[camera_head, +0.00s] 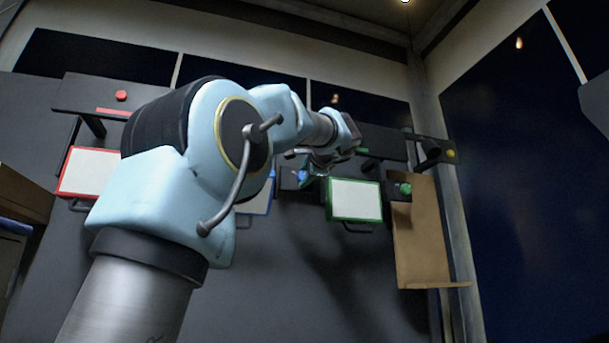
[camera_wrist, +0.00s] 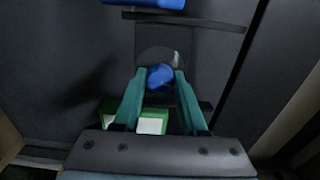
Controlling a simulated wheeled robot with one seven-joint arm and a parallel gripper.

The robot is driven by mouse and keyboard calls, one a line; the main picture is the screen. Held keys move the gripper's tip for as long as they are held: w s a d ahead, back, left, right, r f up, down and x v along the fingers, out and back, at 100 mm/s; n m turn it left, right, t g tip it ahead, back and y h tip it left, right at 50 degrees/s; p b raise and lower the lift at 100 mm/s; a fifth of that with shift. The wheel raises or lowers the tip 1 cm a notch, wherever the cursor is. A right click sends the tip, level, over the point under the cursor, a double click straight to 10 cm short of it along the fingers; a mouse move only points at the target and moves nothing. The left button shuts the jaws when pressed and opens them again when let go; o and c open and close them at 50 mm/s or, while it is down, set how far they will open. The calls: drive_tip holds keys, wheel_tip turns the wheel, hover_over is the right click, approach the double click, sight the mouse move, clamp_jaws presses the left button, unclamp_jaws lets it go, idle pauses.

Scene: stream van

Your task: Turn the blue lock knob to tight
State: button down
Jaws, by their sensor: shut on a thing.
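The blue lock knob (camera_wrist: 160,77) sits on a dark mount on the wall. In the wrist view it lies between the tips of my two teal fingers, and my gripper (camera_wrist: 160,76) is shut on it. In the head view the blue knob (camera_head: 302,174) shows small, just below and left of my gripper (camera_head: 316,168). My wrist and fingers partly cover that area there. Whether the knob is at tight cannot be read from these views.
A green-framed panel (camera_head: 355,200) hangs right of the knob, with a green knob (camera_head: 405,188) beside it. A yellow knob (camera_head: 450,153), a red knob (camera_head: 121,96) and a red-framed panel (camera_head: 88,172) are farther away. A brown board (camera_head: 420,240) stands at right.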

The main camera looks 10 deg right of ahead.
drive_tip(key=m+p, duration=0.1)
drive_tip(key=m, duration=0.4)
drive_tip(key=shift+d, duration=0.1)
idle(0.5)
drive_tip(key=shift+f, duration=0.1)
drive_tip(key=shift+c, duration=2.2)
unclamp_jaws()
drive_tip(key=shift+s, duration=0.1)
drive_tip(key=s+d+b, duration=0.1)
drive_tip(key=s+b, duration=0.3)
drive_tip(key=s, duration=0.6)
drive_tip(key=shift+s+d, duration=0.15)
drive_tip(key=shift+s, duration=0.1)
